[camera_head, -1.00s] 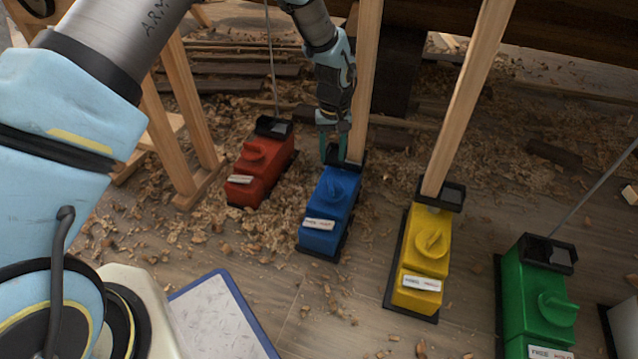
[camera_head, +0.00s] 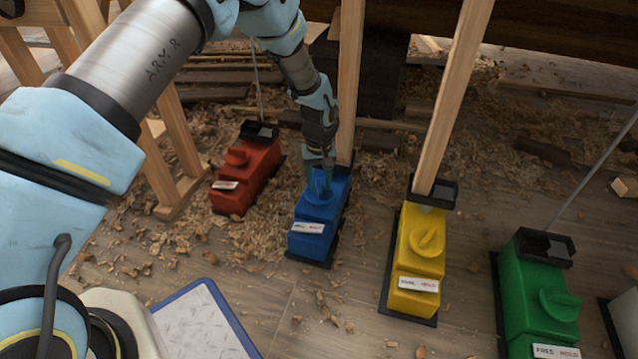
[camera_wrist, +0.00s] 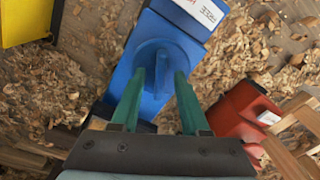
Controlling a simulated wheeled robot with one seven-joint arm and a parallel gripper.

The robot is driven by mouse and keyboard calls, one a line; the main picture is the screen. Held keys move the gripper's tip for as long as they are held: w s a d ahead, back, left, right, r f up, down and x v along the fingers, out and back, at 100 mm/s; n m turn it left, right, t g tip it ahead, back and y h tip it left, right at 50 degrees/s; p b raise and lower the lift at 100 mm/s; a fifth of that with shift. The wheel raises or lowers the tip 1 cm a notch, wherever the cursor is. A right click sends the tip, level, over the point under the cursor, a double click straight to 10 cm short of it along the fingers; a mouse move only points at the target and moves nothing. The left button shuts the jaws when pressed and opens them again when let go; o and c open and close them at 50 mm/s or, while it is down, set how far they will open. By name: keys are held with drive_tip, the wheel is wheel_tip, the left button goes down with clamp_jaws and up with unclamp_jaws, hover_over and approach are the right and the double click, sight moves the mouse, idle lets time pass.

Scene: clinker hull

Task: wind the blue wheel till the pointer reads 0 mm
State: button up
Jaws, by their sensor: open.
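The blue box (camera_head: 308,240) stands on the floor with a white label (camera_head: 307,228) on its near end. Its round blue wheel, with a raised grip ridge, shows in the wrist view (camera_wrist: 156,66). My gripper (camera_head: 319,188) points down at this wheel. In the wrist view its two green fingers (camera_wrist: 160,80) are apart, one on each side of the ridge. I cannot tell whether they touch it. The fingers partly hide the wheel in the head view. I see no pointer or millimetre scale that I can read.
A red box (camera_head: 245,178) stands to the left, a yellow box (camera_head: 418,265) and a green box (camera_head: 530,300) to the right. Wooden posts (camera_head: 455,100) rise behind the blue and yellow boxes. Shavings litter the floor. A blue-edged board (camera_head: 205,325) lies at the front.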

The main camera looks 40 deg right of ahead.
drive_tip(key=shift+c, duration=0.2)
clamp_jaws()
drive_tip(key=shift+r+m+p, duration=0.15)
drive_tip(key=shift+m+p, duration=0.15)
drive_tip(key=shift+p, duration=0.15)
drive_tip(key=shift+m+p, duration=0.3)
drive_tip(key=m+p, duration=0.3)
drive_tip(key=shift+r, duration=0.1)
drive_tip(key=m+p, duration=0.2)
drive_tip(key=m, duration=0.1)
drive_tip(key=shift+m, duration=0.3)
drive_tip(key=shift+f+m+p, duration=0.2)
drive_tip(key=shift+m+p, duration=0.75)
drive_tip(key=shift+m, duration=1.05)
